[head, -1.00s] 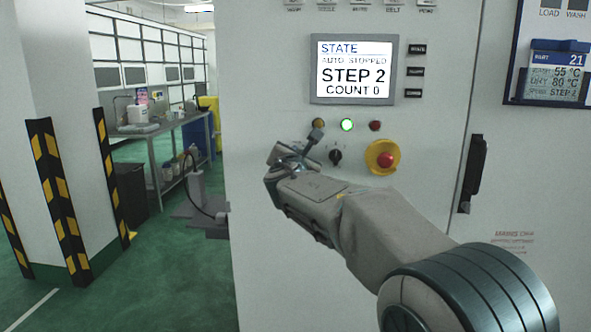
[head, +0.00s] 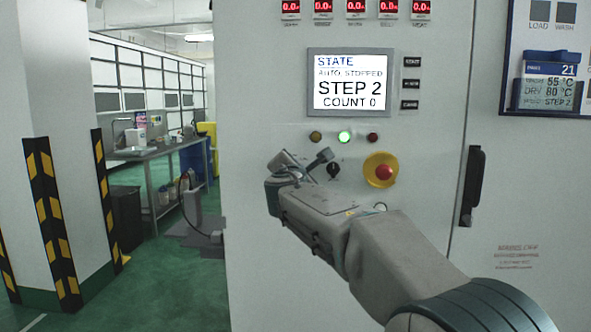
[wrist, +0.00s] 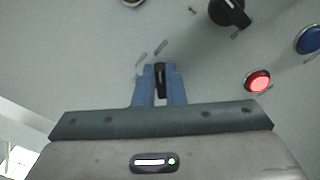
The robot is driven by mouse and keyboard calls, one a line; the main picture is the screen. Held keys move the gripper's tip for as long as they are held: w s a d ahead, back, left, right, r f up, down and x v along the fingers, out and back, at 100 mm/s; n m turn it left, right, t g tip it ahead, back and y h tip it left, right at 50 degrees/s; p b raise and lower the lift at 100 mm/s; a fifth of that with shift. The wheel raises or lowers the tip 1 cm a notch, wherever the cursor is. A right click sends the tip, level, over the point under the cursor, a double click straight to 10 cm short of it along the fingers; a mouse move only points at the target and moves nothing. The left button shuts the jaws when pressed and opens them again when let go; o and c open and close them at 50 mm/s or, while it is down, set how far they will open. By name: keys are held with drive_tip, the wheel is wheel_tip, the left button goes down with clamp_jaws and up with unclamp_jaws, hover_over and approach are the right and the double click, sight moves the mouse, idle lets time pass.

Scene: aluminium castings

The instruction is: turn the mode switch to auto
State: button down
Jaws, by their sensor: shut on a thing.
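In the wrist view, the two blue fingers of my gripper (wrist: 159,88) are closed around the black handle of a switch (wrist: 160,76), with marks on the panel just beyond it. I take this as the mode switch; no label on it is readable. In the head view my gripper (head: 296,163) is against the grey cabinet front, below the lamps, and its own body hides the held handle. A second black knob (head: 334,171) shows just right of the gripper; a black knob is also at the top right of the wrist view (wrist: 230,12).
The cabinet display (head: 349,82) reads auto stopped, step 2, count 0. The green lamp (head: 344,137) is lit. A red emergency button (head: 382,171) on a yellow base is close right. A lit red button (wrist: 257,81) and a blue button (wrist: 308,40) are nearby.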

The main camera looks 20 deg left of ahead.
drive_tip(key=c, duration=1.5)
unclamp_jaws()
drive_tip(key=shift+s, duration=0.1)
drive_tip(key=b+v, duration=0.3)
drive_tip(key=v, duration=1)
drive_tip(key=shift+s+d, duration=0.15)
drive_tip(key=shift+s, duration=0.2)
